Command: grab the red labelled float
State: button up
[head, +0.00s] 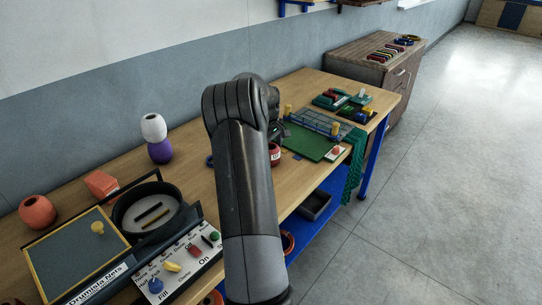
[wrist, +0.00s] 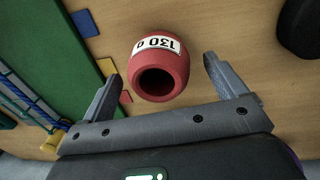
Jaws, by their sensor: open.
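My gripper is mostly hidden behind the arm there.
A green board (head: 309,142) with a blue rack lies right of the float; a dark object (wrist: 300,28) lies at the wrist view's upper right. A drum-and-switch panel (head: 182,262) stands front left. A white float (head: 153,127) stands on a purple one (head: 160,152).

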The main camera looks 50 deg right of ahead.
notch_tip(320, 180, down, 4)
jog(key=shift+s+d, duration=0.1)
jog(key=shift+d, duration=0.05)
jog(key=shift+c, duration=0.3)
jog(key=c, duration=1)
jog(key=shift+r, duration=0.1)
